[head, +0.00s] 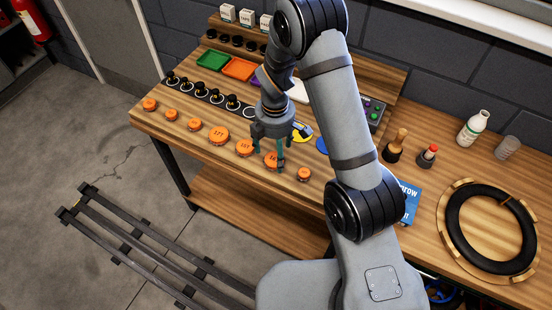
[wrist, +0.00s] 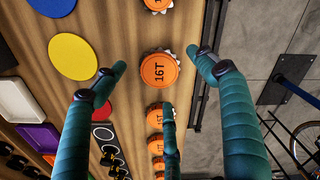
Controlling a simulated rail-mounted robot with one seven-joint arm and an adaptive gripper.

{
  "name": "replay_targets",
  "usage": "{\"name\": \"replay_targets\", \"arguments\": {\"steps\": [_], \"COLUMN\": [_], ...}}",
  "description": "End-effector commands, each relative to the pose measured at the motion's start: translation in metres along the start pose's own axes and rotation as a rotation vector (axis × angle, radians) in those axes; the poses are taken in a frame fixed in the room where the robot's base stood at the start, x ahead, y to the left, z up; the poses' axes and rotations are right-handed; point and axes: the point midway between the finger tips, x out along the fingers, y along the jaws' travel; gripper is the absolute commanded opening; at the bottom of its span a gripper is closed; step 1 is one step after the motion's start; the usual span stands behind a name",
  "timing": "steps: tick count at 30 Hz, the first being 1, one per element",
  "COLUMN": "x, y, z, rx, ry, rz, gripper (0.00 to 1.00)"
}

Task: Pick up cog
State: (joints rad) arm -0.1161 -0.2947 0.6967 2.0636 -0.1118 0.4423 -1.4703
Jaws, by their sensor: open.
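Several orange toothed cogs lie in a row along the front of the wooden bench. The one marked 16T (wrist: 160,72) lies flat between my gripper's fingers in the wrist view. In the head view my gripper (head: 272,152), with teal fingers, points down over the row, close to an orange cog (head: 270,161) partly covered by a finger. My gripper (wrist: 163,70) is open and empty, its fingers spread around the 16T cog. I cannot tell if any finger touches it. Another cog (wrist: 160,10) shows at the top edge, and smaller ones lie below, partly behind the third finger.
Coloured trays, including green (head: 212,60) and orange (head: 238,69), stand behind the row. A strip of black pegs (head: 214,96) lies between. A tyre (head: 491,229), a white bottle (head: 472,128) and a blue booklet (head: 408,204) occupy the right side. The bench's front edge runs close to the cogs.

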Motion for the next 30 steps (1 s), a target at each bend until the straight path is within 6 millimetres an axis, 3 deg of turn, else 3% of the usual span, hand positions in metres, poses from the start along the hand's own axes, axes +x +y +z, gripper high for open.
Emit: {"name": "replay_targets", "arguments": {"steps": [7, 15, 30], "x": [0.027, 0.03, 0.03], "y": [-0.001, 0.0, 0.0], "z": [0.001, 0.001, 0.001], "rx": [0.001, 0.001, 0.0], "ry": [0.0, 0.0, 0.0], "rz": [-0.002, 0.002, 0.001], "gripper": [0.72, 0.72, 0.43]}}
